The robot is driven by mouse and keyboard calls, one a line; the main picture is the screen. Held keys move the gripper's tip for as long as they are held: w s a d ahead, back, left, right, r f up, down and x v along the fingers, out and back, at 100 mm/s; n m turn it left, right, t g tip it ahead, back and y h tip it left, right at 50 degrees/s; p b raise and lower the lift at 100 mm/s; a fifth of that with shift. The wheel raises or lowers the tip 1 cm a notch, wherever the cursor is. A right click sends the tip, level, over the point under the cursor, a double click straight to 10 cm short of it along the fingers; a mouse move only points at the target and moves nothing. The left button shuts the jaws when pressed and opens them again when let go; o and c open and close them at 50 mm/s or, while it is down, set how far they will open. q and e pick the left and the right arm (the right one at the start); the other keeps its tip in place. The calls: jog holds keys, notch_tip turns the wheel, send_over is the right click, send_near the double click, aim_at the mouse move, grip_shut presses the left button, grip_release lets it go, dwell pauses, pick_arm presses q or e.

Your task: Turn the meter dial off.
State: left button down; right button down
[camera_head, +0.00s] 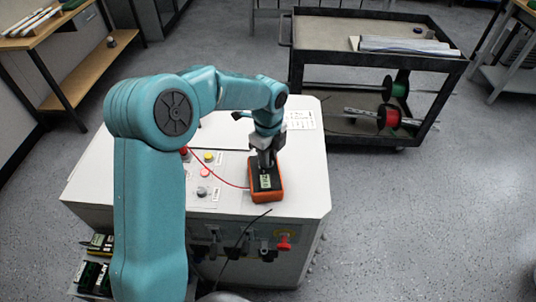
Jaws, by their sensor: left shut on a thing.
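The meter (266,190) is an orange and black box with a small pale display, lying on the right part of the white cabinet top (303,190). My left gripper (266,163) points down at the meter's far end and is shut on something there. The fingers cover that part, so the dial is hidden and I cannot tell its setting. My right gripper is not in view.
Red, yellow and grey buttons (205,172) sit left of the meter, with a red lead beside them. A black cable and a red knob (284,241) are on the cabinet front. A dark cart (378,50) with wire spools stands behind right.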

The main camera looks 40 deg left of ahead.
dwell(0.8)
pick_arm(q)
jog(key=c, duration=0.9)
grip_release()
notch_tip(320, 180, up, 16)
jog(key=shift+r, duration=0.25)
